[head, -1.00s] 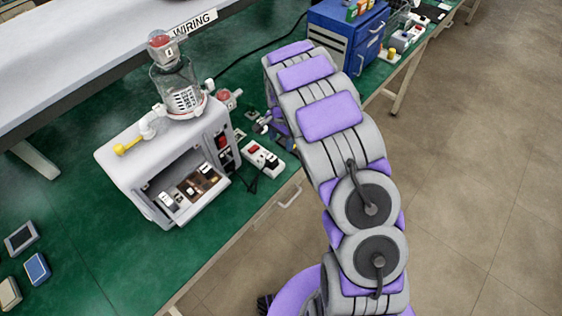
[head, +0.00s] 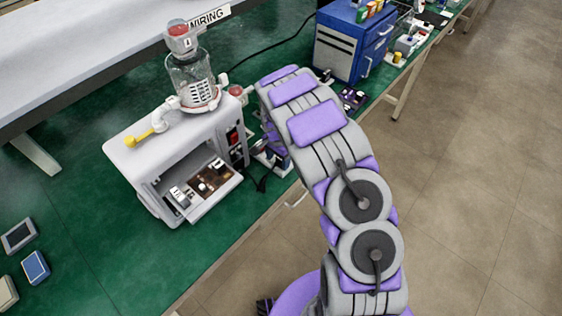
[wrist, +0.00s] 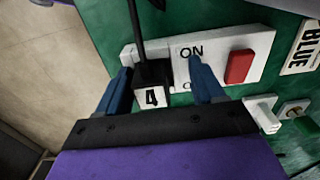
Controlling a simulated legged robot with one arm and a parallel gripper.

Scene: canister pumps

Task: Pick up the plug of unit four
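In the wrist view, a black plug (wrist: 153,73) with a white label "4" sits in a white socket strip (wrist: 212,68) marked "ON", with a black cord running up from it. My gripper (wrist: 160,65) has two blue fingers, one on each side of the plug. They stand apart, with a visible gap at least on the right side. A red switch (wrist: 239,66) is on the strip, right of the plug. In the head view, my gripper is mostly hidden by my arm near the strip (head: 283,168), beside the pump unit (head: 190,150).
A white "BLUE" label (wrist: 303,48) and small white connectors (wrist: 262,113) lie right of the strip. The pump unit carries a glass canister (head: 192,83). A blue cabinet (head: 350,40) stands farther along the green bench (head: 95,190).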

